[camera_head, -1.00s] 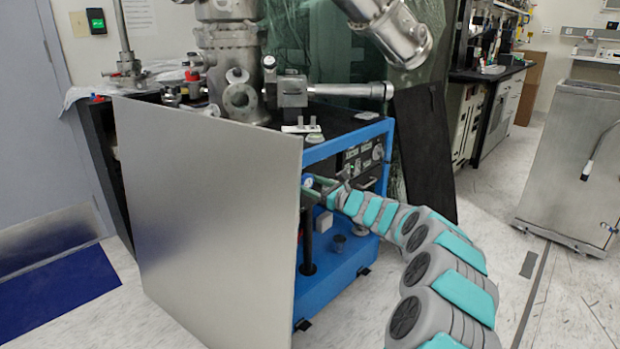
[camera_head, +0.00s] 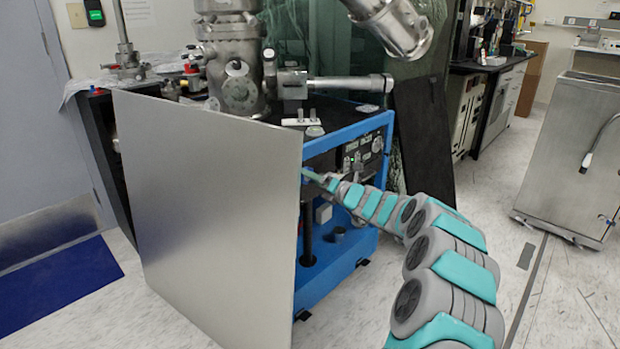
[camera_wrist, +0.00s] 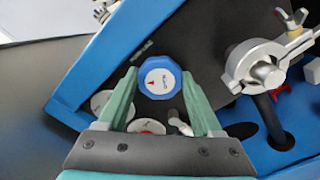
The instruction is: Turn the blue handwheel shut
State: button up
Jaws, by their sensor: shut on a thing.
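The blue handwheel (camera_wrist: 160,78) shows in the wrist view, with a white face and a small red mark on it. My gripper (camera_wrist: 158,86) has one green finger on each side of the handwheel and is shut on it. In the head view my gripper (camera_head: 310,175) reaches in at the front of the blue-framed cabinet (camera_head: 335,278). There the handwheel is small and mostly hidden by my gripper and the metal panel's edge.
A large grey metal panel (camera_head: 205,215) stands just left of my gripper. In the wrist view a metal clamp fitting (camera_wrist: 258,66) sits right of the handwheel. Steel vacuum parts (camera_head: 235,75) stand on the cabinet.

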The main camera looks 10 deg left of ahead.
jog(key=shift+f+m, duration=0.2)
jog(key=shift+m, duration=4.8)
jog(key=o, duration=1.4)
jog(key=shift+r, duration=0.2)
jog(key=shift+r, duration=0.1)
